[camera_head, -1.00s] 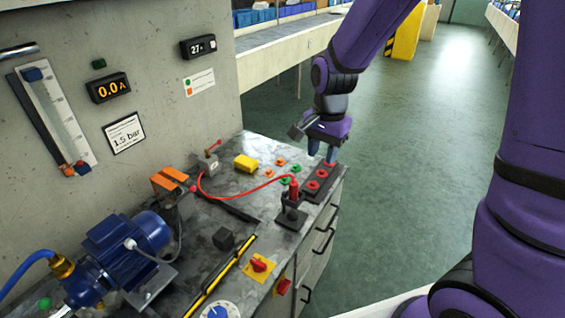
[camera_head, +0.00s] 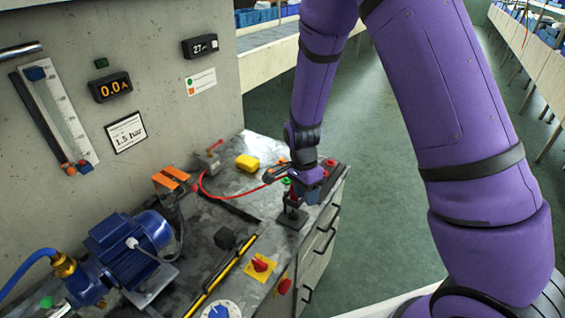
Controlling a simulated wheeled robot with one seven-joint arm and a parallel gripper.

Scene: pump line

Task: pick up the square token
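My gripper (camera_head: 308,188) hangs low over the right part of the bench, beside the black stand (camera_head: 292,214) with the red probe. The arm hides its fingertips, so I cannot tell whether it is open or shut or holds anything. A small green piece (camera_head: 286,180) shows just left of my gripper. An orange piece (camera_head: 282,161) shows partly behind the wrist. These pieces are too small to tell which is square. The other small pieces are hidden behind my gripper and wrist.
The dark strip with red rings (camera_head: 329,164) is partly covered by my wrist. A red cable (camera_head: 235,195) runs across the bench to the stand.

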